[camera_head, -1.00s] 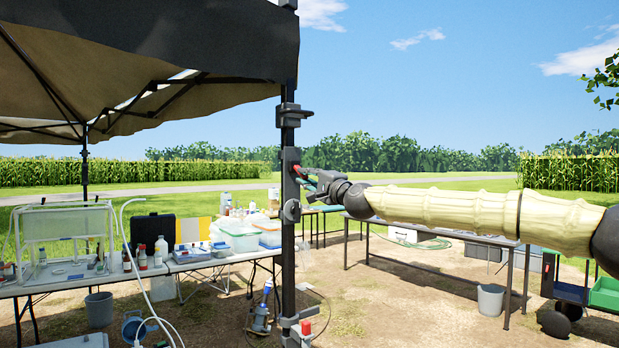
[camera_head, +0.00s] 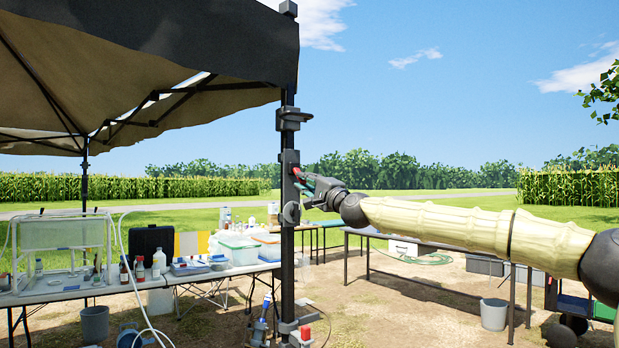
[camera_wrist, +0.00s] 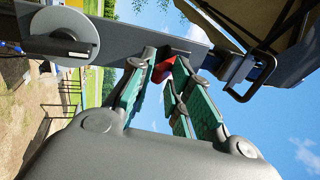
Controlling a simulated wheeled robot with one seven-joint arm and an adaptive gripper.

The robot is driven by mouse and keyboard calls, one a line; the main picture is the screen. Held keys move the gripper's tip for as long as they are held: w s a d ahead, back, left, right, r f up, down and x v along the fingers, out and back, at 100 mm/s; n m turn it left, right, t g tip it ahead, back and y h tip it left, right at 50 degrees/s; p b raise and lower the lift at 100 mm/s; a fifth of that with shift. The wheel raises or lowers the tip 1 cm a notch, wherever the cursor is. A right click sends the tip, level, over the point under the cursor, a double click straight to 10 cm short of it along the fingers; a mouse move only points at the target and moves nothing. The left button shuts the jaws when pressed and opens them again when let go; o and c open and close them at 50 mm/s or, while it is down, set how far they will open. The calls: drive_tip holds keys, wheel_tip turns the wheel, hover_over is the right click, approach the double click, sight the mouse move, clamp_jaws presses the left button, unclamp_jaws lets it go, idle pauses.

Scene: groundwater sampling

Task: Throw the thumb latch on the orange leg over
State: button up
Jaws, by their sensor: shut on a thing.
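A dark canopy leg (camera_head: 288,240) stands upright in the middle of the head view. No orange shows on it. In the wrist view, the leg is a grey bar (camera_wrist: 120,40) running across the top. A small red latch (camera_wrist: 163,70) is at the bar, between my fingertips. My gripper (camera_head: 303,178) reaches the leg from the right at its upper joint. In the wrist view, the green-padded fingers of my gripper (camera_wrist: 164,62) are shut on the red latch. The fingers hide part of it, so its exact position is unclear.
A round grey knob (camera_wrist: 68,45) and a black handle (camera_wrist: 252,78) stick out from the leg on either side of the latch. A red-topped fitting (camera_head: 304,333) is low on the leg. A table of lab gear (camera_head: 80,285) stands left. A bucket (camera_head: 493,313) stands right.

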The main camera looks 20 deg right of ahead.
drive_tip(key=shift+o, duration=0.2)
drive_tip(key=shift+w+a+f+b, duration=0.15)
drive_tip(key=shift+w+f+b, duration=0.05)
drive_tip(key=shift+f+b, duration=0.45)
drive_tip(key=shift+o, duration=0.2)
drive_tip(key=b, duration=0.1)
drive_tip(key=t+b, duration=0.1)
drive_tip(key=b, duration=0.1)
drive_tip(key=shift+w+a+f, duration=0.15)
drive_tip(key=shift+w+f, duration=0.05)
drive_tip(key=shift+w, duration=0.15)
drive_tip(key=shift+b, duration=0.55)
drive_tip(key=shift+w, duration=0.1)
drive_tip(key=shift+r, duration=0.1)
drive_tip(key=o, duration=0.4)
drive_tip(key=shift+o, duration=1.2)
drive_tip(key=shift+w, duration=0.1)
